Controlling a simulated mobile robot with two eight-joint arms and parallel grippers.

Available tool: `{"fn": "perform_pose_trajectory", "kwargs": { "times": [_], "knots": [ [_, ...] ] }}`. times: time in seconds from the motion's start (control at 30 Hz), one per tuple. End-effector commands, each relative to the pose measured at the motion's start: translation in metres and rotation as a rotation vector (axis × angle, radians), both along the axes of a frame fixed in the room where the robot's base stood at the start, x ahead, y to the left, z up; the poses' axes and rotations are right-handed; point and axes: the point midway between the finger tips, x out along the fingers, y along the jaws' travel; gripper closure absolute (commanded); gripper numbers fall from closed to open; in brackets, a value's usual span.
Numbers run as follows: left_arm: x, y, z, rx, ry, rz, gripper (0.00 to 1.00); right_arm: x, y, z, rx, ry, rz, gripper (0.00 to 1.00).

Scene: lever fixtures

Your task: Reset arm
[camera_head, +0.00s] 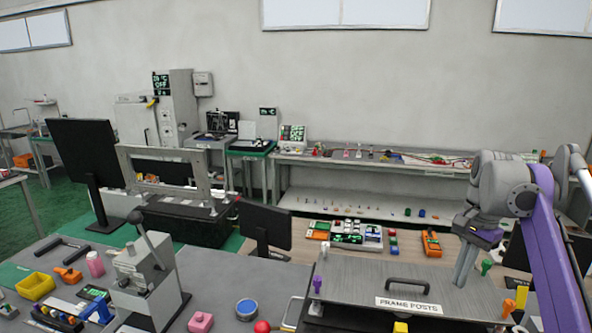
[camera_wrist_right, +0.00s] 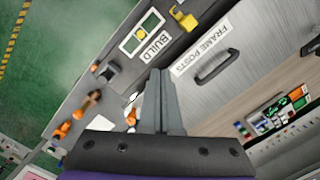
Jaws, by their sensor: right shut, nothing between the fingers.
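My right gripper (camera_head: 465,266) hangs at the right in the head view, above the right end of a grey panel labelled FRAME POSTS (camera_head: 408,306). In the right wrist view my right gripper (camera_wrist_right: 160,74) has its two fingers together with nothing between them. The panel's dark handle (camera_wrist_right: 212,68) lies apart from the fingers. A grey lever fixture (camera_head: 146,275) with a tilted lever stands at the lower left in the head view, away from the gripper. My left gripper is out of view.
A yellow bin (camera_head: 35,286), a blue round tin (camera_head: 247,308) and a pink block (camera_head: 201,322) lie on the grey bench. Two dark monitors (camera_head: 87,160) (camera_head: 265,229) stand behind. A BUILD label (camera_wrist_right: 157,46) shows in the wrist view. A long wall bench (camera_head: 375,168) stands at the back.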

Motion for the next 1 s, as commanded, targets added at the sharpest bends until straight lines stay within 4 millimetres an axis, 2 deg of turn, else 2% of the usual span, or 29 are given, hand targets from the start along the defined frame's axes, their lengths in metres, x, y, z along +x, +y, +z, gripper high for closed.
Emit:
{"fn": "perform_pose_trajectory", "kwargs": {
  "times": [0.03,0.27,0.37,0.57,0.7,0.9,1.0],
  "knots": [
    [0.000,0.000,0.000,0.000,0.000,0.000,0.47,-0.004,0.010,-0.003,-0.009,-0.024,0.043,1.00],
    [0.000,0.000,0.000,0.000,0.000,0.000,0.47,-0.022,0.044,-0.026,-0.058,-0.132,0.235,1.00],
    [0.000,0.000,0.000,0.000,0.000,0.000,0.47,-0.037,0.063,-0.043,-0.087,-0.190,0.341,1.00],
    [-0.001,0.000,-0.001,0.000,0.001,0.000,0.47,-0.086,0.105,-0.101,-0.169,-0.332,0.602,1.00],
    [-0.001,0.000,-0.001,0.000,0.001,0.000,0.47,-0.127,0.130,-0.154,-0.236,-0.432,0.789,1.00],
    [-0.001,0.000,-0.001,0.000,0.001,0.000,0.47,-0.174,0.152,-0.219,-0.319,-0.540,0.986,1.00],
    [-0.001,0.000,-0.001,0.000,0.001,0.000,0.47,-0.187,0.157,-0.237,-0.345,-0.569,1.041,1.00]
  ]
}}
